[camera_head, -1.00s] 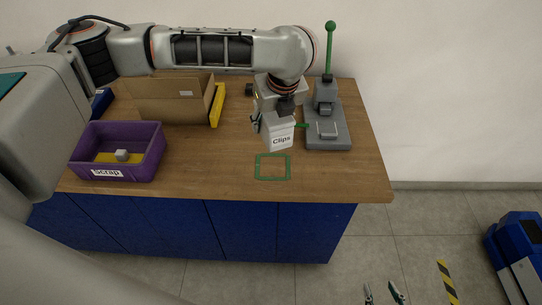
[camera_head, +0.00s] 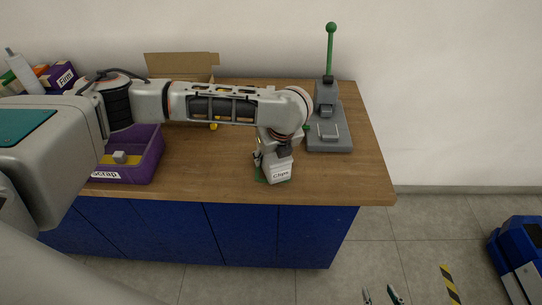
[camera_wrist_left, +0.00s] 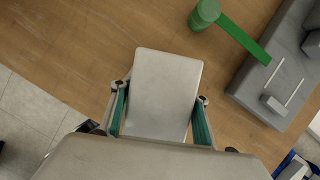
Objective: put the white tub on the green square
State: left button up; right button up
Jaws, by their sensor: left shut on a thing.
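The white tub (camera_head: 280,174), labelled "Clips", is held by my left gripper (camera_head: 272,157) over the green square. In the left wrist view the tub (camera_wrist_left: 166,85) sits between the teal-lined fingers of the left gripper (camera_wrist_left: 160,115). I cannot tell whether the tub's base touches the table. My right gripper (camera_head: 382,294) is open and empty at the bottom edge, over the floor.
A grey press (camera_head: 329,130) with a green lever stands right of the tub. A purple scrap bin (camera_head: 145,165) is at the left, partly behind my arm. A cardboard box (camera_head: 180,66) stands at the back. The table (camera_head: 215,180) is clear between bin and tub.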

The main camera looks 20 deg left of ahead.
pick_arm(q)
jog(key=o, duration=1.3)
jog(key=shift+f, duration=0.1)
jog(key=shift+o, duration=0.2)
pick_arm(e)
jog(key=shift+r, duration=0.2)
pick_arm(q)
jog(key=p+v, duration=0.1)
jog(key=v, duration=0.6)
jog(key=p+v, duration=0.1)
jog(key=v, duration=0.3)
jog(key=shift+s+d+r, duration=0.1)
jog(key=shift+s+r, duration=0.15)
jog(key=shift+r, duration=0.35)
pick_arm(e)
jog(key=shift+s+d+r+h, duration=0.2)
jog(key=shift+d+h, duration=0.1)
jog(key=shift+d, duration=0.3)
